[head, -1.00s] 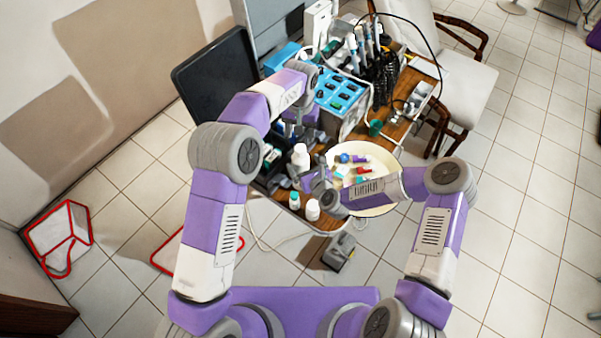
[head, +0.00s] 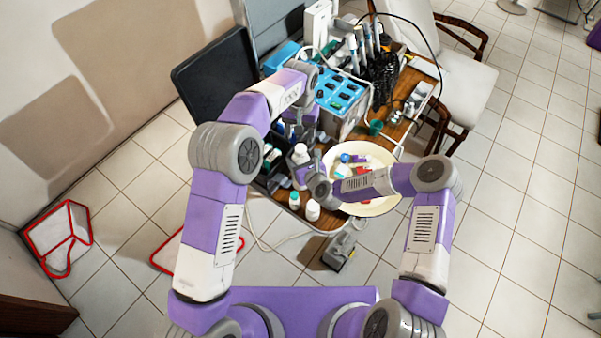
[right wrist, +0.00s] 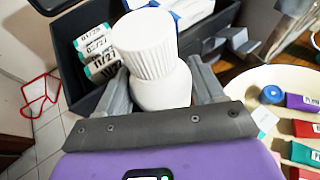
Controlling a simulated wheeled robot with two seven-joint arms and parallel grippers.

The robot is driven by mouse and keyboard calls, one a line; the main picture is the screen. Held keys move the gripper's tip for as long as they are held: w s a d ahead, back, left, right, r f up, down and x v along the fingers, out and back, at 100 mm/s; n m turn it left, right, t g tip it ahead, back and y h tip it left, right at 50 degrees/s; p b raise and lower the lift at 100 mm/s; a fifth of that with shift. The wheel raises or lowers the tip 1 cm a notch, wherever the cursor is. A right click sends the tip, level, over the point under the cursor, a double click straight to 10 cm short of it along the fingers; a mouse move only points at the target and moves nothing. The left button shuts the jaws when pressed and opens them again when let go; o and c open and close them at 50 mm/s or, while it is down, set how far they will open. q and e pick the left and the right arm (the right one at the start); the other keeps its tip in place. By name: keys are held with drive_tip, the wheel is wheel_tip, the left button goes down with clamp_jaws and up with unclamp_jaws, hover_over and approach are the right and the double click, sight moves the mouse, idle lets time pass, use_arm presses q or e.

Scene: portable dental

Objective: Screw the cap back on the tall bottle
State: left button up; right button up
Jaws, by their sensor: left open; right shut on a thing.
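The tall white bottle (head: 301,153) stands upright near the front left of the cart. In the right wrist view its smooth body (right wrist: 163,95) is between the fingers, and a ribbed white cap (right wrist: 147,42) sits on top, looking slightly tilted; I cannot tell whether it is screwed tight. My right gripper (head: 302,166) is shut on the bottle's body below the cap. My left gripper (head: 299,132) is open just behind and above the bottle, its fingers partly hidden by my arm.
Two small white bottles, one green-capped (head: 294,200) and one white-capped (head: 313,210), stand at the cart's front edge. A cream basin (head: 385,155) with coloured packets is to the right. A black box (right wrist: 80,25) with labelled items lies behind the bottle.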

sight(301, 148)
clamp_jaws()
use_arm(q)
drive_tip(key=n, duration=0.4)
idle(0.4)
wheel_tip(301, 148, down, 8)
drive_tip(key=shift+f, duration=0.1)
idle(0.4)
